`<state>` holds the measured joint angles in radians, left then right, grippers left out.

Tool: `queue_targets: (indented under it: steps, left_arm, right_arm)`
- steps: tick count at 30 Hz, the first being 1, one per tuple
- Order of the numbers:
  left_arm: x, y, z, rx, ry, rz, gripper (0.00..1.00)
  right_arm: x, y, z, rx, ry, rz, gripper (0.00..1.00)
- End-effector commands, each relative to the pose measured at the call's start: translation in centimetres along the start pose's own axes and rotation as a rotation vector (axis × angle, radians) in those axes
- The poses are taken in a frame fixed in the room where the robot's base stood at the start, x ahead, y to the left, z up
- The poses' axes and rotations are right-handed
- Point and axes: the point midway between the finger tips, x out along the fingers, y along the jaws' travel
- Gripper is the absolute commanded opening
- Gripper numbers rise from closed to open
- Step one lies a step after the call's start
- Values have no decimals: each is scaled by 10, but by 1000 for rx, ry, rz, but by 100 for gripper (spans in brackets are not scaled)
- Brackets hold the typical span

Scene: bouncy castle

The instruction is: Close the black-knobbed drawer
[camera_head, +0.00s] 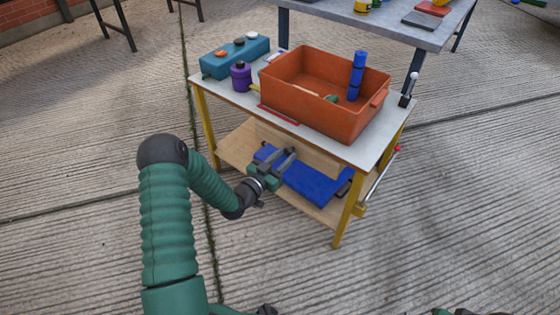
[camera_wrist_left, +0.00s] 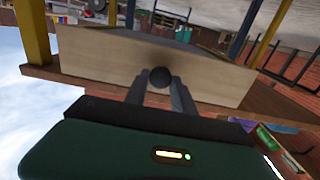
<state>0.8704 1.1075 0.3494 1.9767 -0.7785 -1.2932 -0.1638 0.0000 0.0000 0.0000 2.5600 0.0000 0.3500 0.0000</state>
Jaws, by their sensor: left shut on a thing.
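The drawer's pale wooden front (camera_wrist_left: 100,68) fills the middle of the left wrist view. Its round black knob (camera_wrist_left: 159,77) sits between the fingertips of my left gripper (camera_wrist_left: 160,88), which is shut on it. A grey-blue surface shows just behind the upper edge of the front. In the head view my left gripper (camera_head: 283,162) reaches in under the white top of the workbench (camera_head: 232,100), above its lower shelf. There the gripper hides the knob, and I cannot tell how far the drawer stands out.
An orange crate (camera_head: 310,105), a teal box (camera_head: 235,58) and a purple bottle (camera_head: 241,77) stand on the workbench. A blue object (camera_head: 318,185) shows over the wooden lower shelf (camera_head: 235,150). A grey table (camera_head: 375,22) stands behind. The concrete floor around is clear.

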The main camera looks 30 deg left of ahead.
Motion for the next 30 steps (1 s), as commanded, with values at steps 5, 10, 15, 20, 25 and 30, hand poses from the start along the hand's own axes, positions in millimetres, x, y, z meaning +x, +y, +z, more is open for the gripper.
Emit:
queue_targets:
  steps: [5,10,15,20,25,30]
  left_arm:
    - [15,0,1,0,-4,-3,0]
    - [16,-1,1,0,-2,-3,0]
    - [16,-1,0,1,-1,-3,45]
    - [15,0,0,0,0,-2,51]
    - [14,0,0,0,0,-1,51]
    - [-4,-1,-3,0,-4,-3,51]
  right_arm:
    - [1,0,0,0,0,0,0]
    - [1,0,0,0,0,0,0]
    - [1,0,0,0,0,0,0]
    - [1,0,0,0,0,0,0]
    - [0,0,0,0,0,0,0]
    - [-10,0,-2,0,0,0,0]
